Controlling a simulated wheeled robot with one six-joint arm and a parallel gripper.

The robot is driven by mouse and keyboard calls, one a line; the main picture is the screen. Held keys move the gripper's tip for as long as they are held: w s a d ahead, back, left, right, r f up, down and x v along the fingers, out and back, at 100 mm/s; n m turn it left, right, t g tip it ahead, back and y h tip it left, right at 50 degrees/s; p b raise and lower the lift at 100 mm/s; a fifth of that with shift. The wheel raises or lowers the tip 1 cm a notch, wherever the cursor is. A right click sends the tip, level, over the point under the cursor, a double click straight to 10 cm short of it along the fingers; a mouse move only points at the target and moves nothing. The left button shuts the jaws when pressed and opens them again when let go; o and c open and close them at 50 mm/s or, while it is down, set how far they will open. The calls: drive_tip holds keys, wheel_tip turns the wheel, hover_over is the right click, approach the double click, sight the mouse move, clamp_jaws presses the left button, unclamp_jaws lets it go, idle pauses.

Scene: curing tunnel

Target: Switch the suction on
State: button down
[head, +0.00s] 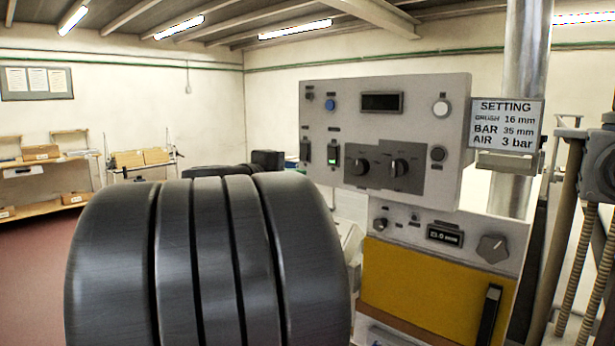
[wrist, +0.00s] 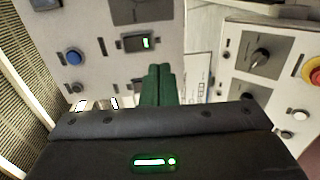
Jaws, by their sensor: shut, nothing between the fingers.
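A grey control panel (head: 420,100) carries a row of controls. The small labels are too blurred to read, so I cannot tell which switch is the suction. My gripper (wrist: 158,72) is shut and empty, its dark green fingers close in front of the panel, beside the lit rocker. They cover part of the panel there; contact cannot be told. The fingers are not clear in the head view.
A blue button (head: 330,104), a display (head: 382,102) and two black knobs (head: 380,167) share the panel. Below is a unit with a readout (head: 444,235) and a yellow front (head: 425,285). A setting sign (head: 506,122) hangs at right. Shelves (head: 40,170) stand far left.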

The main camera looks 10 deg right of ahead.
drive_tip(key=v, duration=0.2)
drive_tip(key=f+v, duration=0.1)
drive_tip(key=v, duration=0.1)
drive_tip(key=shift+s+a, duration=0.1)
drive_tip(key=shift+a, duration=0.05)
